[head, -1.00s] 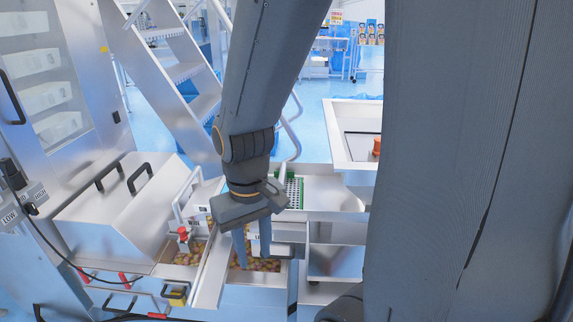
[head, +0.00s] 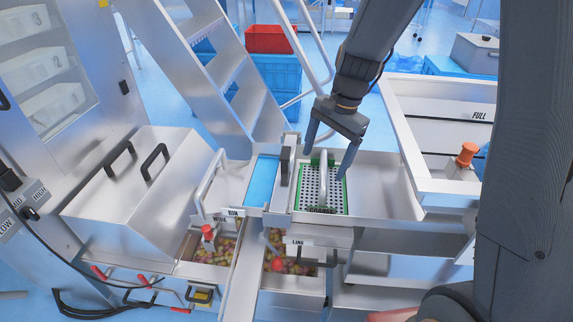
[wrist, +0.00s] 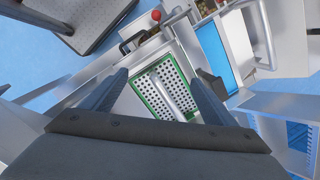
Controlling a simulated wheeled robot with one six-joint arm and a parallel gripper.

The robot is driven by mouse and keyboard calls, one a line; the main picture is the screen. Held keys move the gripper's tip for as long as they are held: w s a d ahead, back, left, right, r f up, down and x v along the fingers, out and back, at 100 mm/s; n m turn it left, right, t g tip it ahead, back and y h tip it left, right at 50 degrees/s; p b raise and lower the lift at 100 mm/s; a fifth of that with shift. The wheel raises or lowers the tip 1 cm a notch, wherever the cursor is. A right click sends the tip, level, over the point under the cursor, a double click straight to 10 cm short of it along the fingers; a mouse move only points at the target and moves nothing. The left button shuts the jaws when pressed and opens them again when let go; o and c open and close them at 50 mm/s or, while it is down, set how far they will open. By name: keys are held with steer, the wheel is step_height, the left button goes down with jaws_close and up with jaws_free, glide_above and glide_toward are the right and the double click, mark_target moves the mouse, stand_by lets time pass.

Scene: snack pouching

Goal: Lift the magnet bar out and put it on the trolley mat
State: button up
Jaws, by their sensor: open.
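My gripper (head: 326,163) is open and empty, with its two fingers pointing down over a perforated grey plate with a green edge (head: 337,192). In the wrist view the plate (wrist: 150,98) and the handle (wrist: 178,98) lie between the two fingers. No contact with the handle shows. I cannot tell for sure which part is the magnet bar or which surface is the trolley mat.
Two bins of small coloured pieces (head: 225,248) stand in front, with red knobs (head: 208,232) by them. A steel tray with an orange knob (head: 467,152) is at the right. Steel stairs (head: 205,60) and a red crate (head: 268,39) are behind. A pale loop handle (head: 205,172) rises left.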

mark_target(286, 152)
steer(key=w+a+f+m+y+p, duration=0.1)
steer(key=w+a+f+m, duration=0.15)
steer(key=w+m, duration=0.4)
steer(key=w+a+f+m+y+p, duration=0.1)
steer(key=w+a+f+m, duration=0.15)
steer(key=w, duration=0.65)
steer(key=shift+m+t, duration=0.3)
steer(key=shift+m, duration=0.2)
steer(key=shift+a+r+p+x, duration=0.1)
steer(key=shift+a+p+x, duration=0.15)
steer(key=shift+x, duration=0.9)
steer(key=shift+a+r+p+x, duration=0.1)
steer(key=shift+a+p+x, duration=0.15)
steer(key=shift+x, duration=0.95)
steer(key=shift+a+r+p+x, duration=0.1)
steer(key=shift+a+p+x, duration=0.15)
steer(key=shift+x, duration=0.9)
steer(key=shift+w, duration=0.1)
jaws_close()
steer(key=shift+w, duration=0.1)
